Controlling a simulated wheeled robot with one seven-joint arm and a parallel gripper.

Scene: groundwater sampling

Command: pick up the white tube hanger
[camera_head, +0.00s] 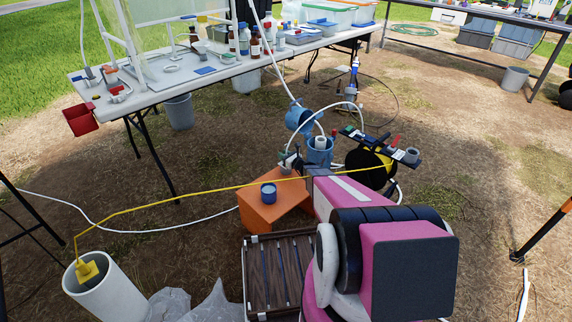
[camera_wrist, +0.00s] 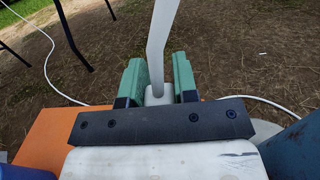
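The white tube hanger (camera_wrist: 160,45) stands between my gripper's green fingers in the wrist view. Its thick lower block fills the space between them, with no clear gap on either side, and its bent stem rises past the top of the picture. My gripper (camera_wrist: 159,85) appears shut on this block. In the head view my gripper (camera_head: 291,160) is small, just above the far right part of the orange box (camera_head: 252,210). A white tube arches close by there, and the hanger cannot be told apart from it. The hanger's upper end is out of the wrist view.
A blue cup (camera_head: 268,192) stands on the orange box. Blue containers (camera_head: 320,150) and a black-and-yellow reel (camera_head: 368,168) are close to my gripper. A dark slatted crate (camera_head: 278,274) and a grey pipe (camera_head: 108,294) are in front. A bottle-covered table (camera_head: 150,98) stands behind.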

